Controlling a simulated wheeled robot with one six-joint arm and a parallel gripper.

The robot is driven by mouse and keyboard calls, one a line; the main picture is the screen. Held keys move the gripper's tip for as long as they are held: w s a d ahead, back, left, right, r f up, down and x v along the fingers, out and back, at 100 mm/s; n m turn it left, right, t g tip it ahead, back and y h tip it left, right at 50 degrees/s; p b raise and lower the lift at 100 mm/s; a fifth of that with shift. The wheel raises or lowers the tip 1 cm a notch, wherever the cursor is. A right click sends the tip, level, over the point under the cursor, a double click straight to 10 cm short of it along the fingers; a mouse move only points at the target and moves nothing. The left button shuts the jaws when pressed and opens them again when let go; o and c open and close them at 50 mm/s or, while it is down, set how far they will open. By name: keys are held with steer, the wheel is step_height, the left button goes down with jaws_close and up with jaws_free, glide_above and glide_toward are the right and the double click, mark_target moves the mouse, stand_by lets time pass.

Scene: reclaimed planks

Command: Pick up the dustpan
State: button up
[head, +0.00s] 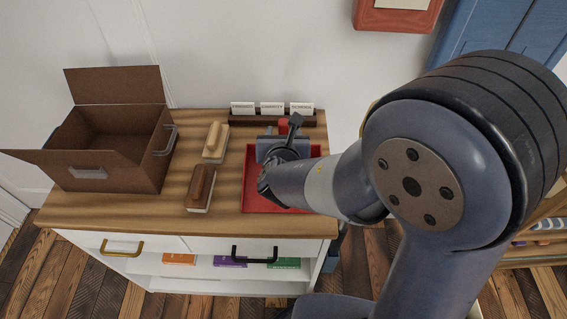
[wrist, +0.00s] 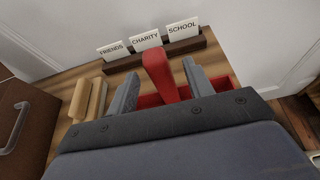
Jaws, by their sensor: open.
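The red dustpan shows in the wrist view as an upright red handle (wrist: 160,78), with a flat red part behind and below it. In the head view the handle's tip (head: 284,126) shows just beyond my gripper. A red, rimmed pan or tray (head: 252,190) lies on the dresser top under my gripper; I cannot tell if it is one piece with the handle. My gripper (head: 282,142) is open, its fingers on either side of the handle in the wrist view (wrist: 160,85). Contact is not visible. My arm hides much of the red part.
Two wooden-backed brushes (head: 215,142) (head: 200,187) lie left of the red part. An open brown box (head: 118,150) stands at the left of the dresser top (head: 130,212). A dark holder with FRIENDS, CHARITY and SCHOOL cards (head: 272,117) stands along the back.

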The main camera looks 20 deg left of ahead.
steer(key=x, duration=0.3)
steer(key=shift+w, duration=0.2)
steer(key=shift+c, duration=0.4)
jaws_close()
